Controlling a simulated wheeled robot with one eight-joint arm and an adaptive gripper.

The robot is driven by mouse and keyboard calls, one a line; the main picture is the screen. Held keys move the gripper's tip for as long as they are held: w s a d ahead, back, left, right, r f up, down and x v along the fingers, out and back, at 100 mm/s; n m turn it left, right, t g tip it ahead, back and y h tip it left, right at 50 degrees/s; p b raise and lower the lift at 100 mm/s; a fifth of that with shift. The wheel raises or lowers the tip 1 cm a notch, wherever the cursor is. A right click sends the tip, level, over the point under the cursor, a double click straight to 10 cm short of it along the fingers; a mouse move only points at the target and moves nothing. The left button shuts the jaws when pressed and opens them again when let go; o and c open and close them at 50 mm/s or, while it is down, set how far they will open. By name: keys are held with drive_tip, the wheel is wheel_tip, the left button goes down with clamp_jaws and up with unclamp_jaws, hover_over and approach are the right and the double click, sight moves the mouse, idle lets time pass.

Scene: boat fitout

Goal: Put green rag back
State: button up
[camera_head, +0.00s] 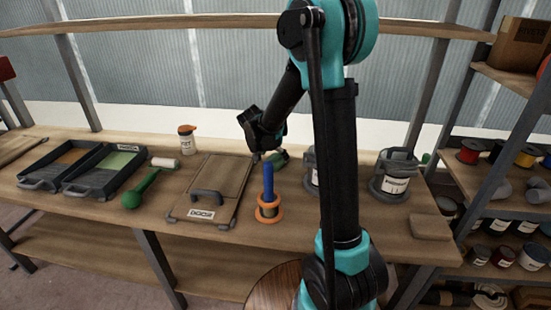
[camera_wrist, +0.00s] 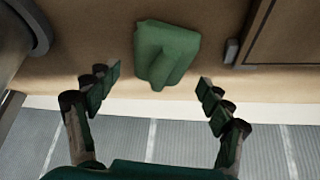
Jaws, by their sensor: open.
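The green rag (camera_wrist: 167,52) is a folded, thick bundle lying on the wooden bench top in the wrist view. My gripper (camera_wrist: 159,79) is open and empty, with its two fingers wide apart. The rag lies just beyond the fingertips, roughly centred between them and not visibly touched. In the head view my gripper (camera_head: 268,150) is low over the back of the bench, behind the blue-handled tool. A bit of green shows beside it, mostly hidden, and I cannot tell there how far it is from the fingers.
A blue-handled tool (camera_head: 268,183) stands in an orange ring (camera_head: 269,213) in front. Lidded cans (camera_head: 395,175) stand to the right. Paint trays (camera_head: 110,170), a green-handled roller (camera_head: 140,187) and an orange-capped bottle (camera_head: 187,140) are further left.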

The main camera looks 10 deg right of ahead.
drive_tip(key=v, duration=0.9)
drive_tip(key=shift+r, duration=0.15)
